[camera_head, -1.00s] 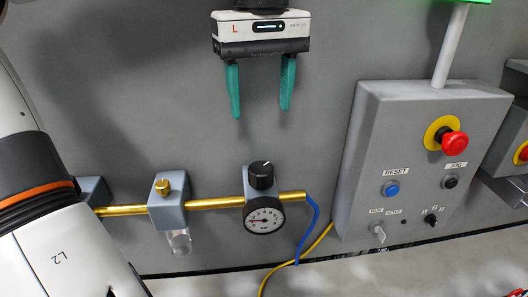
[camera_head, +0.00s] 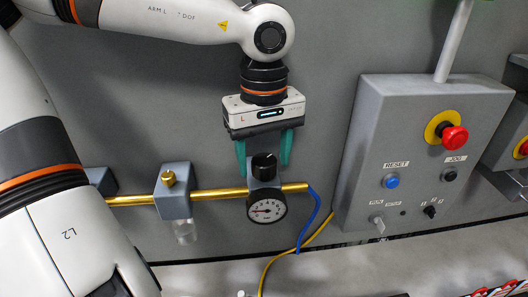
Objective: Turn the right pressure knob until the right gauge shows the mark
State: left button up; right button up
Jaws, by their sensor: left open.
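A black pressure knob (camera_head: 264,165) with a white pointer line sits on a grey regulator block on a brass pipe. A round gauge (camera_head: 267,208) with a white dial and dark rim is mounted just below it. Its needle points to the left side of the dial; the mark is too small to make out. My left gripper (camera_head: 264,168) points down from above, its two green fingers apart on either side of the knob. The fingertips are at about the knob's height; I cannot tell whether they touch it. My right gripper is not in view.
A brass-capped filter block (camera_head: 174,191) with a clear bowl sits left on the brass pipe (camera_head: 225,194). Blue tubing (camera_head: 311,220) and a yellow cable (camera_head: 285,251) run down on the right. A grey control box (camera_head: 417,155) with a red emergency button (camera_head: 453,138) stands further right.

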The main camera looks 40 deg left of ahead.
pick_arm(q)
jog(key=shift+c, duration=0.5)
jog(key=c, duration=0.9)
jog(key=shift+f+n+b, duration=0.15)
jog(key=shift+n+b, duration=1.65)
jog(key=shift+n, duration=0.3)
jog(key=shift+n+b, duration=0.7)
jog(key=shift+n, duration=0.5)
jog(key=shift+n+b, duration=0.65)
jog(key=shift+n, duration=0.75)
jog(key=shift+r, duration=0.2)
